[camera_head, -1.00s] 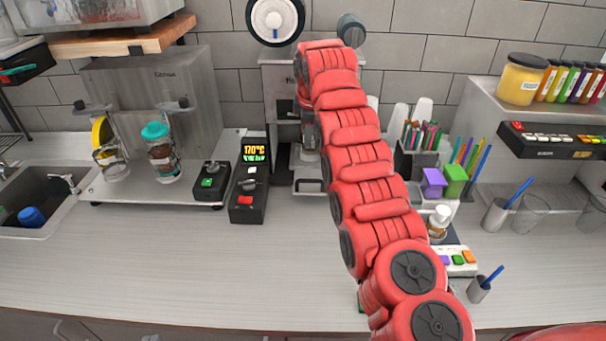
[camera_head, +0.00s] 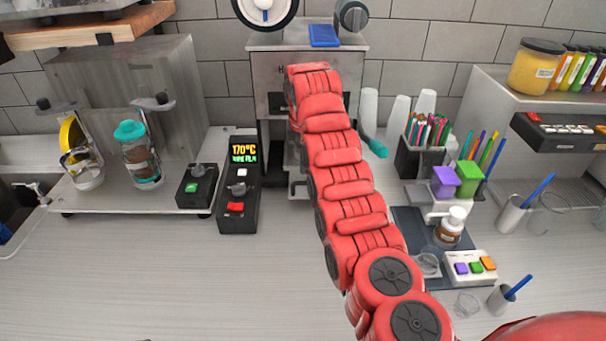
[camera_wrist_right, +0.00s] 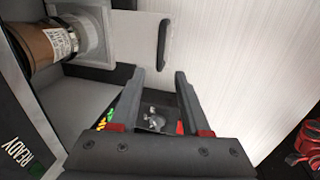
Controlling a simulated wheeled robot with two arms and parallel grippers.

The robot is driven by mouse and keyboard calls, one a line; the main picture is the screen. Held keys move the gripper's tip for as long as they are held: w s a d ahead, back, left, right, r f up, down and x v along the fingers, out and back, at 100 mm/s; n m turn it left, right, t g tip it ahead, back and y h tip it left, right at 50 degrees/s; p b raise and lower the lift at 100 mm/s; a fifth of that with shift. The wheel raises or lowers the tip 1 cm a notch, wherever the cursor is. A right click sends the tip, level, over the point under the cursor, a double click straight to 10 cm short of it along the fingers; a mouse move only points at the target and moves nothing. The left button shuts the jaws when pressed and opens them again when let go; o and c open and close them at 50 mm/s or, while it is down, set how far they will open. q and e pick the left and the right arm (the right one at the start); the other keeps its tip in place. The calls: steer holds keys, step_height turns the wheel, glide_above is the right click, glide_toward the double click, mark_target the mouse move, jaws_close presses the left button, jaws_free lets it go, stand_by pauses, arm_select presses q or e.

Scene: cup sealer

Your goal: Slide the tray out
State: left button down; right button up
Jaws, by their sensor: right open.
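The grey sealer (camera_head: 267,66) stands at the back centre in the head view. My red right arm covers much of its front and hides the right gripper there. A metal tray handle (camera_head: 297,189) shows low at the sealer's front, left of the arm. In the right wrist view my right gripper (camera_wrist_right: 159,76) is open, with nothing between its fingertips. A dark bar handle (camera_wrist_right: 164,43) on a pale panel lies just beyond the fingertips, apart from them. A brown, labelled cup (camera_wrist_right: 40,45) sits in a grey holder (camera_wrist_right: 96,32) to the left.
A heater control box (camera_head: 238,195) reading 170°C stands left of the sealer. White cup stacks (camera_head: 398,115), a pen holder (camera_head: 424,155) and a pill bottle (camera_head: 451,226) stand to the right. The front left counter (camera_head: 170,270) is clear.

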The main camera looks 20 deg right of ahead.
mark_target(303, 182)
steer(key=f+p, duration=0.1)
steer(key=f, duration=0.2)
steer(key=w+f+p, duration=0.1)
steer(key=f+p, duration=0.1)
steer(key=f, duration=0.2)
steer(key=shift+w+d, duration=0.2)
steer(key=shift+f, duration=0.45)
jaws_close()
stand_by(0.8)
